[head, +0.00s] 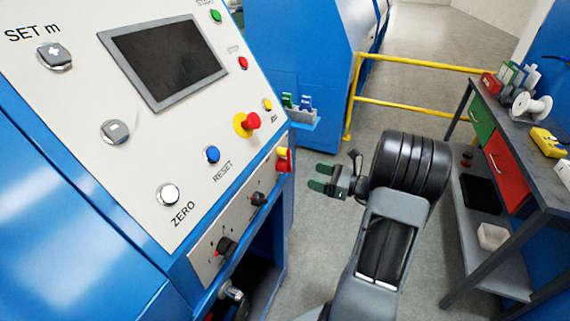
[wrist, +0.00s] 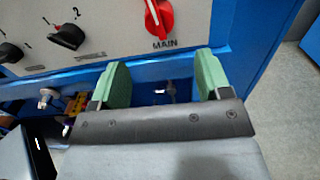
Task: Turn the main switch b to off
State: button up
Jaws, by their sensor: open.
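The main switch (wrist: 158,17) is a red rotary knob on the pale panel, above the word MAIN in the wrist view. A white mark on it points up and slightly left; its top is cut off by the frame. In the head view, a red and yellow switch (head: 284,161) at the panel's right edge appears to be the same one. My gripper (head: 321,177) is open and empty, to the right of it and apart. In the wrist view, the green fingers of my gripper (wrist: 163,72) are spread below the knob, not touching it.
Two black knobs (wrist: 68,37) sit left of the main switch. A red emergency button (head: 252,121) is on the sloped console above. A yellow railing (head: 400,107) stands behind, and a workbench (head: 545,190) on the right. Floor is clear between console and workbench.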

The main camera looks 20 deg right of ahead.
aim_at(287, 171)
jog(key=x, duration=1)
jog(key=shift+w+a+p, duration=0.15)
jog(key=shift+a+p, duration=0.1)
jog(key=shift+p, duration=0.05)
jog(key=c, duration=1.3)
